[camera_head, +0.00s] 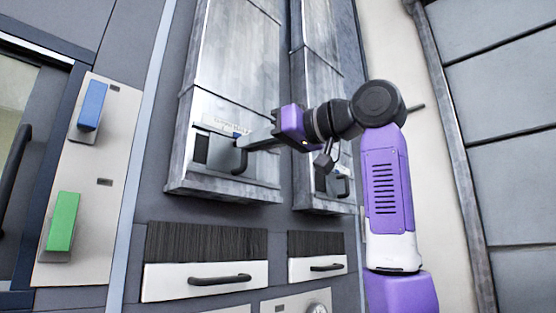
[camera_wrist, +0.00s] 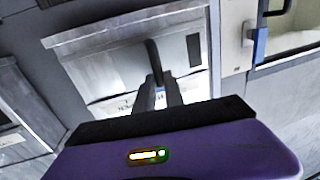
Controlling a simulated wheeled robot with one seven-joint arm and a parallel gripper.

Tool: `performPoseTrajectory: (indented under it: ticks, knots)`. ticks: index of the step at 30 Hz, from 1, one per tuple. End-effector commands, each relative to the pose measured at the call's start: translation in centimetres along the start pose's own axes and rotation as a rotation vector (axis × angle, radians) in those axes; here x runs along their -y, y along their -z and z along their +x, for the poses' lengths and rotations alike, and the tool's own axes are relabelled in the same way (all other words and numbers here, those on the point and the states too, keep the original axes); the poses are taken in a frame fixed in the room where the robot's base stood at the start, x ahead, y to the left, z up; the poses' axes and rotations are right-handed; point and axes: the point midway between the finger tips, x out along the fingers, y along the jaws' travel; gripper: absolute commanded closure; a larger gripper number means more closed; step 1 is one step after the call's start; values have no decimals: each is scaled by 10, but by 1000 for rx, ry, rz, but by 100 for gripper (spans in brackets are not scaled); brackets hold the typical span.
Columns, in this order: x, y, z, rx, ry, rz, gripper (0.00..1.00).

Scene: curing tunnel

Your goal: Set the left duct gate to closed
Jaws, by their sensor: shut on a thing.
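The left duct (camera_head: 235,60) is a tall grey metal box on the wall. At its lower end is the left duct gate (camera_head: 215,150), a pale plate with a dark window (camera_head: 201,148) at its left and a dark handle (camera_head: 240,163) at its right. My gripper (camera_head: 242,143) reaches in from the right, shut on this handle. In the wrist view, which is turned over, the fingers (camera_wrist: 160,92) meet the handle (camera_wrist: 153,58), and the dark window (camera_wrist: 194,50) lies to its right. The fingers hide part of the handle. A small blue mark shows by the fingertips.
A second duct (camera_head: 318,100) with its own handle (camera_head: 343,186) stands close on the right, partly behind my arm. Below are white drawer fronts with handles (camera_head: 220,280). A panel at left carries a blue switch (camera_head: 92,105) and a green switch (camera_head: 62,222).

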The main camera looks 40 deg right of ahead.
Motion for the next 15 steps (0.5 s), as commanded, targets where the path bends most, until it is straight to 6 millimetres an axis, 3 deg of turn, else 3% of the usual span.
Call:
performPoseTrajectory:
  ticks: [1,6,15]
  knots:
    - [11,0,2,-4,5,-3,100]
    - [28,0,5,-4,3,-1,100]
    - [35,1,6,-3,5,-1,100]
